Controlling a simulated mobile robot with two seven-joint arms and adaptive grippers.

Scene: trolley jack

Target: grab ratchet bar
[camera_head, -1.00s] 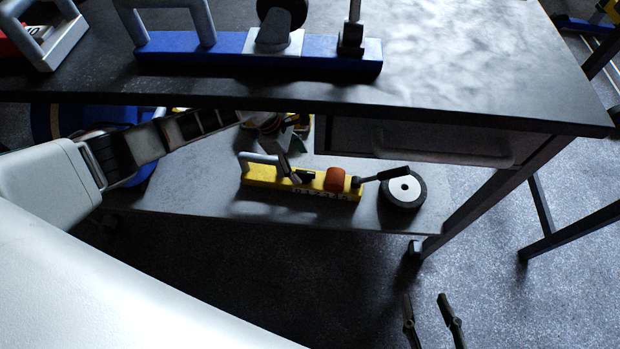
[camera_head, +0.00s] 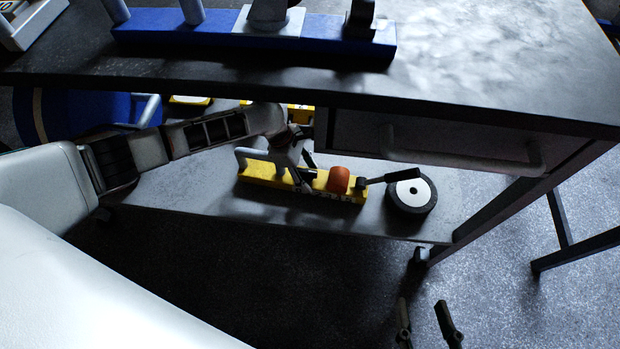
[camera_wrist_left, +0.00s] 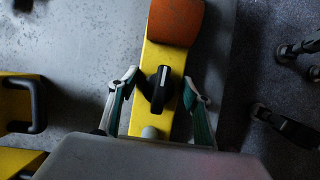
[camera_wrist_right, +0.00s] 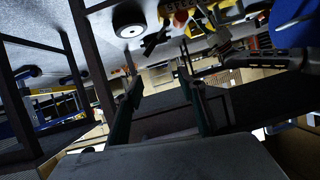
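A yellow bar-shaped base (camera_head: 262,172) lies on the lower shelf, with a grey handle, black levers and an orange cylinder (camera_head: 339,179) on it. A black lever (camera_head: 375,180) extends right from its end towards a wheel. In the left wrist view a short black upright handle (camera_wrist_left: 160,88) stands on the yellow base. Which part is the ratchet bar I cannot tell. My left gripper (camera_head: 305,172) is over the base; in its wrist view its open fingers (camera_wrist_left: 161,82) are on either side of the black handle, apart from it. My right gripper (camera_head: 428,318) is open and empty near the floor.
The dark tabletop (camera_head: 480,60) overhangs the shelf, with a drawer (camera_head: 450,145) below it. A black-and-white wheel (camera_head: 412,192) lies right of the yellow base. A blue bar (camera_head: 220,33) stands on the tabletop. A yellow object with a black handle (camera_wrist_left: 15,105) lies left in the left wrist view.

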